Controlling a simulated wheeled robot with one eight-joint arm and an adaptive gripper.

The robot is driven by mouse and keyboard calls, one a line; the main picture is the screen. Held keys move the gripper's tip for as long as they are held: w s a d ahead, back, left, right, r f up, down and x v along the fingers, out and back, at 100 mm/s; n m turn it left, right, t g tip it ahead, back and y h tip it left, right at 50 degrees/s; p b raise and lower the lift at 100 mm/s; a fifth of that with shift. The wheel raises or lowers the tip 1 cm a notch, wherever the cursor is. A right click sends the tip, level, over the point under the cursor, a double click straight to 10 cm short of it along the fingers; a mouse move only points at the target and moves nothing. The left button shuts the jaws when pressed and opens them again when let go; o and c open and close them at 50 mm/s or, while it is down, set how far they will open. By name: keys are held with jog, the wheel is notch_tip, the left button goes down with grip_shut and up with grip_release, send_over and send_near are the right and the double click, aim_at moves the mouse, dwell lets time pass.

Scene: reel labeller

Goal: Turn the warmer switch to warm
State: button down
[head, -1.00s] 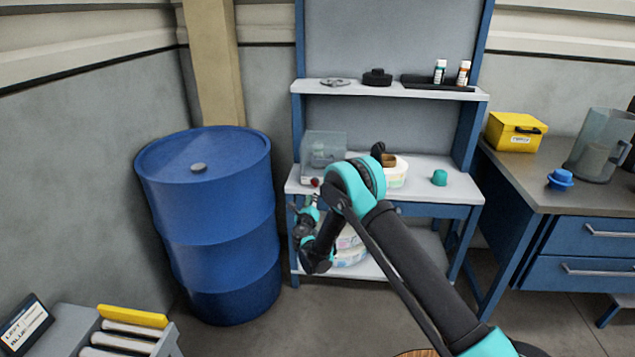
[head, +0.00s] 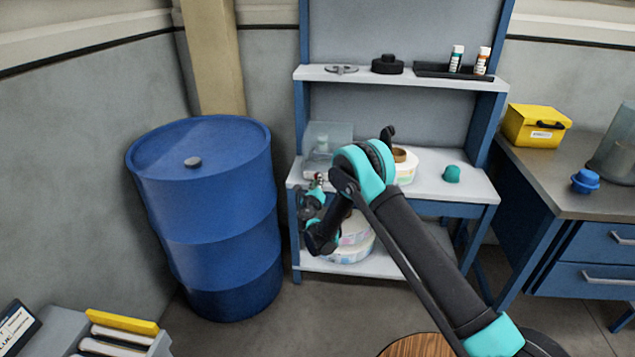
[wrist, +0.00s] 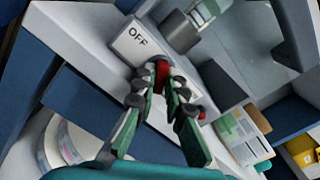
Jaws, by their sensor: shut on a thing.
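The warmer (head: 313,172) is a pale box under a clear cover at the left end of the bench top. Its white front with the word OFF (wrist: 138,39) shows in the wrist view. The red switch knob (wrist: 162,72) sits right of that word. My gripper (wrist: 157,88) is shut on the red knob, with a dark fingertip on each side. The fingers hide much of the knob, and I cannot read where it points. In the head view my gripper (head: 317,184) is at the warmer's front, partly behind my arm.
A blue barrel (head: 205,220) stands left of the bench. A teal cap (head: 451,173) and a white reel (head: 406,166) are on the bench top. More reels (head: 348,250) lie on the lower shelf. A second small red part (wrist: 201,116) shows right of my fingers.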

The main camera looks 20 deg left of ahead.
jog(key=shift+m, duration=0.4)
jog(key=m, duration=1.3)
jog(key=shift+s, duration=0.1)
dwell(0.6)
jog(key=c, duration=1.9)
grip_release()
jog(key=shift+o, duration=0.2)
jog(key=v, duration=0.7)
jog(key=shift+s, duration=0.25)
